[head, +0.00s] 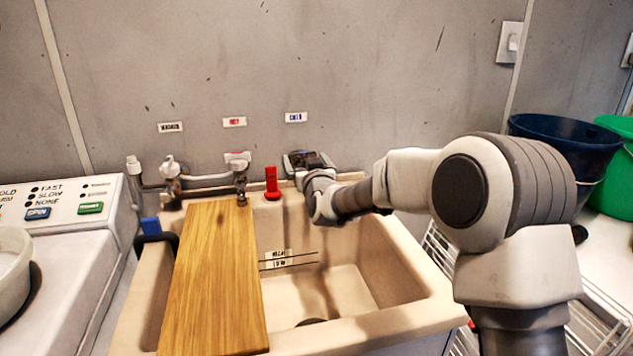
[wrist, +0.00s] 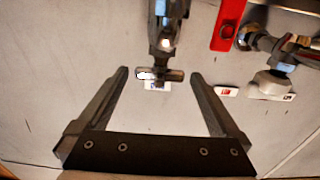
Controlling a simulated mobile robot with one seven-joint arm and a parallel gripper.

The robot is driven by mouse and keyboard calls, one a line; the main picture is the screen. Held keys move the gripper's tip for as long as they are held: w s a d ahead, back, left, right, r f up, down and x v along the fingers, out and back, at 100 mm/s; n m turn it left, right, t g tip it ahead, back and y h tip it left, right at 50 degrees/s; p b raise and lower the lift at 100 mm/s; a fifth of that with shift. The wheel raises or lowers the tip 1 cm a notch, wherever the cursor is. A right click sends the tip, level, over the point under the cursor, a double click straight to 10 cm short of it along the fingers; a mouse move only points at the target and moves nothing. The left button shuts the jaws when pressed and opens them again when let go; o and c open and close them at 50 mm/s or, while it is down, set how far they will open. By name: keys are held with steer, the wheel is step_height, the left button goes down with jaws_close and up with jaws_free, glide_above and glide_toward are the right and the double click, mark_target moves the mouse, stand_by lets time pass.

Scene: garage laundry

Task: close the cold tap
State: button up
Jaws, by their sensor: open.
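The cold tap stands below the blue-lettered label (head: 296,117) at the back of the sink, mostly hidden behind my gripper (head: 308,162) in the head view. In the wrist view the cold tap (wrist: 163,40) points down the picture, its short crossbar handle (wrist: 174,76) level with my fingertips. My gripper (wrist: 160,74) is open, with one finger on each side of the handle and a visible gap on both sides.
The hot tap (head: 238,165) is left of my gripper, under the red-lettered label (head: 234,122). A red piece (head: 272,184) stands between the taps. A wooden board (head: 213,280) lies across the sink (head: 385,333). Buckets (head: 565,140) stand at right.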

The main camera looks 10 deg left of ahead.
steer(key=v, duration=1.3)
steer(key=shift+p, duration=0.4)
steer(key=shift+s, duration=0.1)
steer(key=s+d+m+g+h, duration=0.1)
steer(key=s+d+g+h, duration=0.2)
steer(key=s+d, duration=0.4)
steer(key=s+d+m+g+h, duration=0.15)
steer(key=s+d, duration=0.25)
steer(key=d, duration=0.6)
steer(key=s+d+f+m+g+h, duration=0.1)
steer(key=s+d+g+h, duration=0.3)
steer(key=s, duration=0.6)
steer(key=s+d+f+m+g+y, duration=0.1)
steer(key=s+d+f+m+g, duration=0.1)
steer(key=s+d, duration=0.7)
step_height(320, 180, up, 18)
steer(key=s+a+p, duration=0.1)
steer(key=a+p, duration=0.1)
steer(key=p, duration=1.6)
steer(key=shift+s+a+r, duration=0.25)
steer(key=shift+s+a, duration=0.05)
steer(key=shift+n, duration=0.25)
